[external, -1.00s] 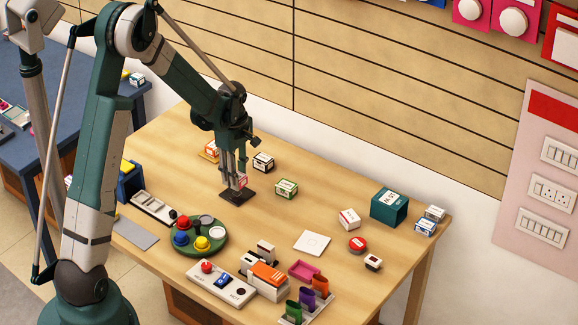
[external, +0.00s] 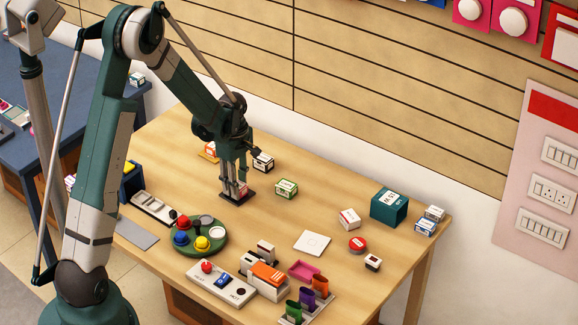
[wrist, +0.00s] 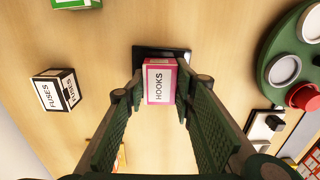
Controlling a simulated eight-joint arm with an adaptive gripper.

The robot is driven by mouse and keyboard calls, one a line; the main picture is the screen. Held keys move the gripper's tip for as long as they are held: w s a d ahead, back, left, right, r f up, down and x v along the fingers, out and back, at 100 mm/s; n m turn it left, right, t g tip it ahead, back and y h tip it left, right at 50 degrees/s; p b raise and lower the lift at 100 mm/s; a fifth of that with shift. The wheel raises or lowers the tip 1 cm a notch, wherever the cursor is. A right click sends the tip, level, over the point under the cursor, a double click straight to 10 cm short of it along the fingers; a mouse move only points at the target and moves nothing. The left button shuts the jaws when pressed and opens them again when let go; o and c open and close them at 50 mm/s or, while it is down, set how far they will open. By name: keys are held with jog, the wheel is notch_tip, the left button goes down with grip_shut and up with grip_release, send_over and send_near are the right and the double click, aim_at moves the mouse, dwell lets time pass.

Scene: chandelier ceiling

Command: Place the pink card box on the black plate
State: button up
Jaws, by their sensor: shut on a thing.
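The pink card box (wrist: 159,82), with a white label reading HOOKS, is between the fingers of my gripper (wrist: 158,98) in the wrist view. The fingers are shut on its sides. The black plate (wrist: 180,52) shows behind and beyond the box, which covers part of it. In the external view my gripper (external: 234,186) points down over the black plate (external: 238,199), and the pink box is mostly hidden between the fingers, low over the plate. I cannot tell whether the box touches the plate.
A black-edged FUSES box (wrist: 54,90) and a green-edged box (external: 286,188) stand near the plate. An orange box (external: 209,150) is behind my gripper. A round green tray (external: 217,246) with coloured knobs lies in front. Bare table lies right of the plate.

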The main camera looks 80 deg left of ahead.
jog(key=shift+f, duration=0.1)
jog(key=o, duration=0.9)
jog(key=shift+r+p, duration=0.6)
jog(key=shift+r, duration=5.5)
